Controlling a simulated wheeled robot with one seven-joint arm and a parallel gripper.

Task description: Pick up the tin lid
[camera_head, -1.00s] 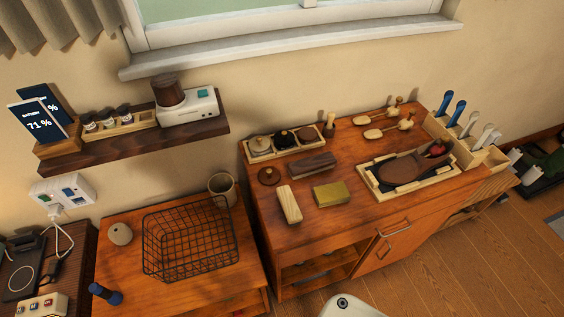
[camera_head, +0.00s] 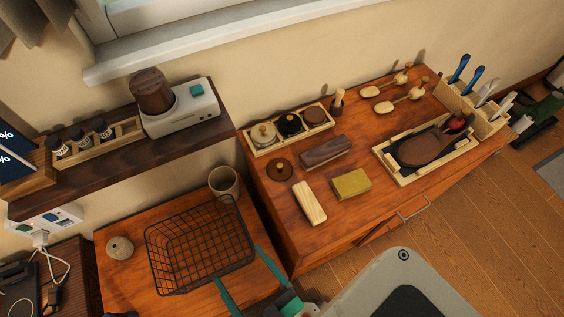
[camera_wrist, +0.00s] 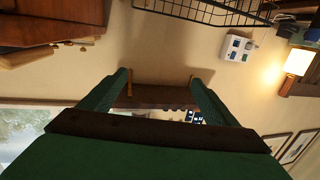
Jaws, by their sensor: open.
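A round brown lid with a small knob (camera_head: 279,168), which looks like the tin lid, lies on the wooden cabinet top near its left edge. Behind it a light wooden tray (camera_head: 262,151) holds three round tins, one cream, one black and one brown. My gripper (camera_head: 238,264) is open and empty, its two green fingers spread near the front of the wire basket, low and left of the lid. In the wrist view my gripper (camera_wrist: 158,78) has nothing between its fingers, and the lid cannot be made out there.
A dark brush (camera_head: 326,151), a pale wooden block (camera_head: 309,202) and a yellow-green box (camera_head: 351,184) lie close to the lid. The wire basket (camera_head: 200,245) and a cup (camera_head: 223,180) stand on the lower left table. A wall shelf (camera_head: 100,168) juts out above it.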

